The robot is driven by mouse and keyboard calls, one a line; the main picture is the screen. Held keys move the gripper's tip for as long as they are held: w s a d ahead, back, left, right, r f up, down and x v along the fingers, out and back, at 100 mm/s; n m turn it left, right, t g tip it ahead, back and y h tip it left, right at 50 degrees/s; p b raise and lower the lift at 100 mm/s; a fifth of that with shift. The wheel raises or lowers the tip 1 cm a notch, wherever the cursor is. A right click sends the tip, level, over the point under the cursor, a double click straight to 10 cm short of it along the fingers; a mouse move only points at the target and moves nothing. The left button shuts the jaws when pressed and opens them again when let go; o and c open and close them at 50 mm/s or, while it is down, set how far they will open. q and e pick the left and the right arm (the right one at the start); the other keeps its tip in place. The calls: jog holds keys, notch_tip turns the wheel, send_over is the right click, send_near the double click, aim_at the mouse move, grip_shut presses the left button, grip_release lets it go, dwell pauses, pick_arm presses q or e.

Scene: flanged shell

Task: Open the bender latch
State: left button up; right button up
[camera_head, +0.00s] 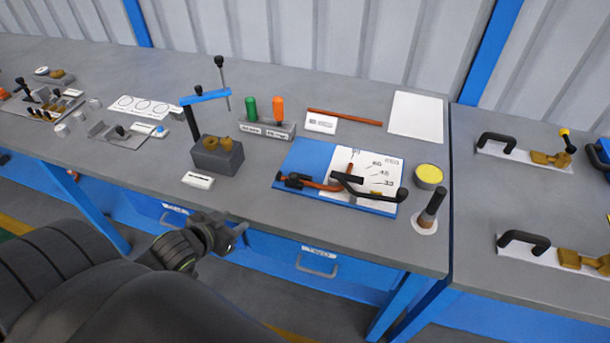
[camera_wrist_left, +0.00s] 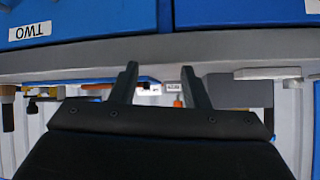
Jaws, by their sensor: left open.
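The bender sits on a blue plate (camera_head: 306,158) with a white angle scale near the front of the bench. Its black lever (camera_head: 372,190) lies across the scale, and an orange-brown rod or tube (camera_head: 325,187) runs beside it. A small black and orange part, possibly the latch, (camera_head: 292,180) is at the plate's left end. My left gripper (camera_head: 236,232) is open and empty at the bench's front edge, left of the bender and apart from it. In the left wrist view its two fingers (camera_wrist_left: 160,88) are spread, with the bench edge beyond them. My right gripper is not in view.
A grey block with a blue-handled press (camera_head: 216,155) stands left of the bender. A holder with green and orange handles (camera_head: 265,127) is behind. A yellow-topped tin (camera_head: 429,176) and an upright dark-handled tool (camera_head: 432,208) stand right of the plate. Drawers (camera_head: 318,262) are below the bench edge.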

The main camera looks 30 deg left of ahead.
aim_at(291, 177)
pick_arm(q)
jog(key=w+d+r+m+t+h, duration=0.2)
jog(key=d+r+t+h, duration=0.15)
jog(key=r, duration=0.65)
jog(key=shift+g, duration=0.45)
jog(key=b+x, duration=0.2)
jog(key=x, duration=1.5)
jog(key=shift+w+d, duration=0.1)
jog(key=shift+w, duration=0.15)
grip_shut()
